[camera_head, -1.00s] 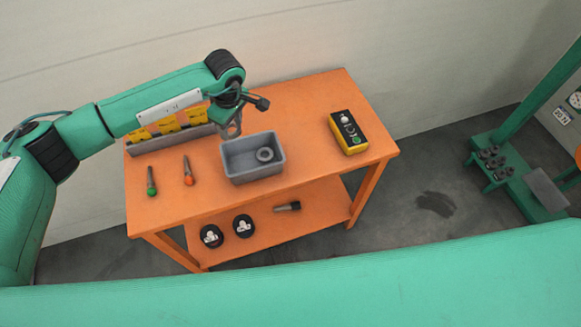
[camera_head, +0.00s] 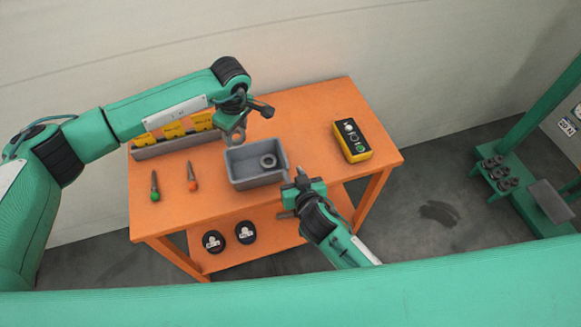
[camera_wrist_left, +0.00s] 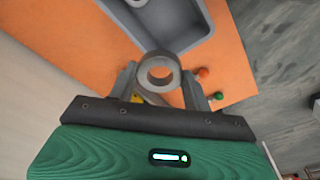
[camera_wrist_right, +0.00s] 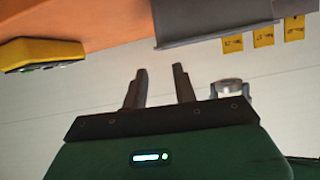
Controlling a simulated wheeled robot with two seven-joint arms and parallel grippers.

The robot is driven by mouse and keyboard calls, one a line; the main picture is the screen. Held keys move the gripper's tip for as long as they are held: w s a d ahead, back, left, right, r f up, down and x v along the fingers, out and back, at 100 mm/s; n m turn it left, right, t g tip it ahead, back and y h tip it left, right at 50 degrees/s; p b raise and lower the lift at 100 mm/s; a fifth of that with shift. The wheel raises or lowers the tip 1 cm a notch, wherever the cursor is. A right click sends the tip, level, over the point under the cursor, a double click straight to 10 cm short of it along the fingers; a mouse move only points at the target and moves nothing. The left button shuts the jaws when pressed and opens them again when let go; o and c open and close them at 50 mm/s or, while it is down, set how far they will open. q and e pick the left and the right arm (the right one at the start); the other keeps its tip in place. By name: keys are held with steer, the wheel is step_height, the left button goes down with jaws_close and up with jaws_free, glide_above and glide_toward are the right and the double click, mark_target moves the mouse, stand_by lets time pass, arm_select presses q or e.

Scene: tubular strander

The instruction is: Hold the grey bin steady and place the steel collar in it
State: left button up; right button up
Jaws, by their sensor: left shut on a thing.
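The grey bin (camera_head: 257,181) stands on the orange table, with one steel collar (camera_head: 268,161) lying inside it. My left gripper (camera_head: 238,128) is shut on another steel collar (camera_head: 235,138), held above the bin's rear left rim. That held collar fills the middle of the left wrist view (camera_wrist_left: 158,72), with the bin (camera_wrist_left: 198,50) beyond it. My right gripper (camera_head: 291,190) is near the bin's front right corner. In the right wrist view its fingers (camera_wrist_right: 158,88) are apart with nothing between them. The bin's wall (camera_wrist_right: 205,32) shows beyond them, apparently untouched.
A yellow control box (camera_head: 351,141) stands at the table's right. A grey rack with yellow cards (camera_head: 178,143) is behind left. A green-tipped tool (camera_head: 154,187) and an orange-tipped tool (camera_head: 192,177) lie left of the bin. Two black round items (camera_head: 229,236) are on the lower shelf.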

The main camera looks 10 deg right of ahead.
mark_target(282, 153)
steer(key=x, duration=1.1)
steer(key=shift+w+f, duration=0.2)
steer(key=shift+w, duration=0.05)
steer(key=shift+c, duration=0.2)
jaws_close()
